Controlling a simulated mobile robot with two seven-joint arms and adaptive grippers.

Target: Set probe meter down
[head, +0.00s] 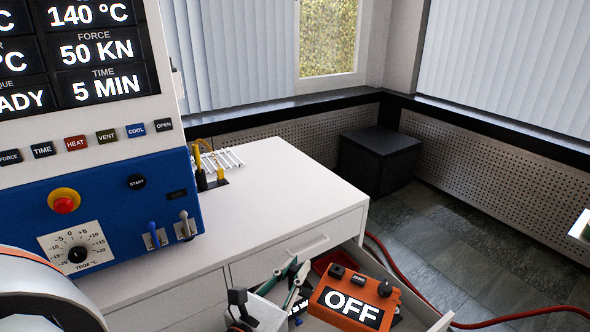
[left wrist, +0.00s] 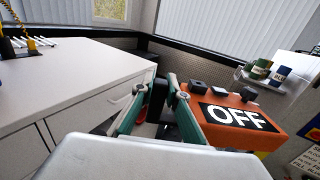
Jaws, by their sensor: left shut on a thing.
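The probe meter (head: 318,300) is an orange box with a lit OFF display and dark knobs on top. It is at the bottom of the head view, over the open drawer (head: 440,322). It also shows right of the fingers in the left wrist view (left wrist: 275,133). My left gripper (head: 297,267), with green fingers, is at the meter's left side and is shut on it. The exact grip is partly hidden by the fingers. Whether the meter touches the drawer I cannot tell. My right gripper is not in view.
A blue and white press (head: 120,190) with a lit screen stands at left. The white bench top (head: 280,190) is mostly clear, with a rack (head: 222,158) and yellow-handled tools at its back. A red hose (head: 405,275) runs along the floor near a dark box (head: 375,162).

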